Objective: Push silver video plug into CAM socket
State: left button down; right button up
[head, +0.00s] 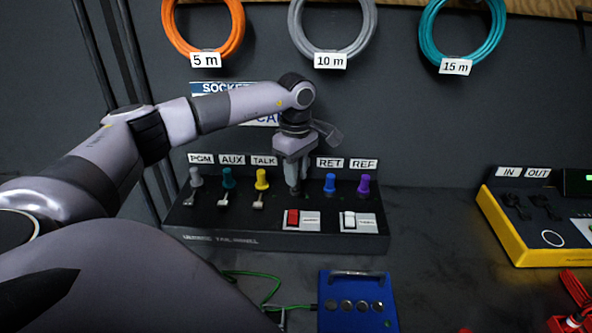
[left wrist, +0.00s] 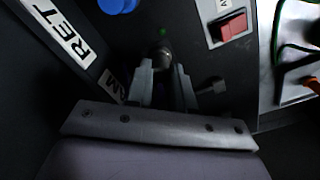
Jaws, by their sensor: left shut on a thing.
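My left gripper (head: 295,188) points straight down at the tail panel (head: 222,240), in the gap between the TALK and RET labels. It is shut on the silver video plug (left wrist: 162,56), whose rounded metal end shows between the fingers (left wrist: 163,72) in the left wrist view. The fingers hide most of the plug and the CAM socket under it, so I cannot tell how deep the plug sits. A label ending in M (left wrist: 110,86) is partly covered by the gripper. A small green light (left wrist: 162,32) glows close to the plug. My right gripper is not seen.
A yellow plug (head: 262,180) stands left of my gripper and a blue plug (head: 330,183) right. A red switch (head: 293,217) lies in front. A blue box (head: 358,305) and a yellow-edged unit (head: 515,240) rest on the desk. Cable coils (head: 333,52) hang behind.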

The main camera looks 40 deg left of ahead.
pick_arm(q)
jog(key=c, duration=0.9)
grip_release()
jog(key=shift+f, duration=0.1)
jog(key=shift+r, duration=3.6)
jog(key=shift+s+f, duration=0.1)
